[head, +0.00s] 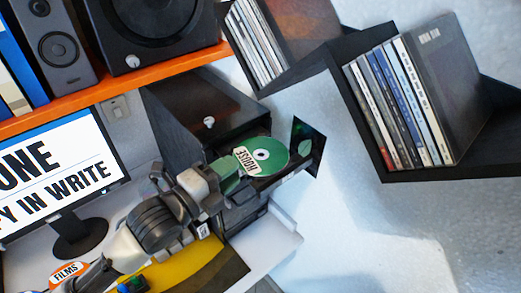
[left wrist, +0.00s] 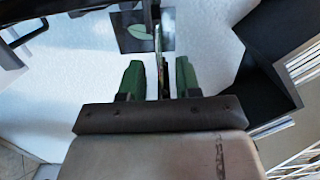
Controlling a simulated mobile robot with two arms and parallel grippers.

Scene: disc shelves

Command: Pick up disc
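A green disc (head: 278,153) with a white "HOUSE" label shows in the head view, at the open front of a black box-shaped unit (head: 185,112). In the left wrist view the disc (left wrist: 159,48) is nearly edge-on, a thin upright strip. My left gripper (head: 236,170) reaches the disc's near left edge. In the left wrist view its two green-padded fingers (left wrist: 159,78) stand apart on either side of the strip, with gaps visible on both sides. Whether the disc rests on a tray is hard to tell. My right gripper is not in view.
A dark glossy panel (head: 308,148) with a green shape stands just beyond the disc. A monitor (head: 60,170) is at left, below an orange shelf (head: 150,80) with speakers. Black wall shelves (head: 440,176) hold cases at upper right. Bare wall lies below them.

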